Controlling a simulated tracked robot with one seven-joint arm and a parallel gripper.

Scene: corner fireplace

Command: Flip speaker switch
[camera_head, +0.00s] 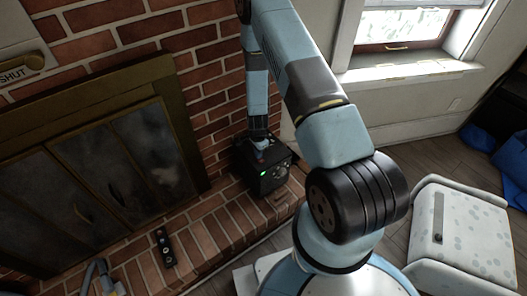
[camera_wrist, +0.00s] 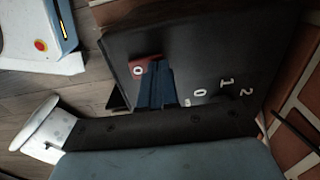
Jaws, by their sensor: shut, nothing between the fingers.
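The speaker (camera_head: 268,186) is a black box with a small green light on its front, standing on the brick hearth. My gripper (camera_head: 260,150) is directly above its top, at the end of my arm. In the wrist view the speaker's dark top (camera_wrist: 215,55) fills the middle, with white marks "0", "1" and "2". A red switch piece (camera_wrist: 139,68) marked with a white ring or 0 shows at the tips of my gripper (camera_wrist: 157,78). The dark blue fingers are shut and right beside the red piece, partly hiding it. I cannot tell whether they touch.
A fireplace with dark doors (camera_head: 105,165) is at left, against a brick wall. A small black object with round buttons (camera_head: 164,248) lies on the hearth (camera_head: 215,232). A white spotted seat or box (camera_head: 475,232) stands at right. Wooden floor is free between.

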